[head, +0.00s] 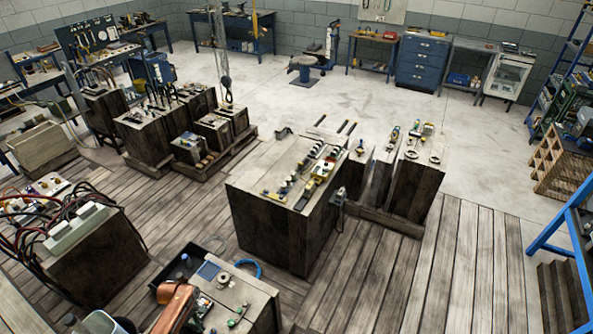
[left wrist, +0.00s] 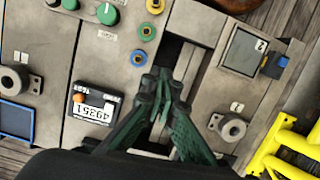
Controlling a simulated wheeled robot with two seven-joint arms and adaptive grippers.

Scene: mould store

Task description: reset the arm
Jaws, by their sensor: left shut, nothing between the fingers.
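My left gripper (left wrist: 163,80) shows in the left wrist view, with its green fingers together and nothing between them. I cannot tell whether the tips touch the block. A black counter box (left wrist: 96,106) with a white number label and an orange button lies left of the fingers. I cannot make out the left gripper clearly in the head view. My right gripper is in neither view.
A yellow tubular frame (left wrist: 290,150) and a small screen (left wrist: 243,52) are right of the fingers. In the head view, a large dark block (head: 280,225) with small parts on top stands mid-floor. Plank floor (head: 375,275) is open to its right. A blue rack (head: 565,230) stands far right.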

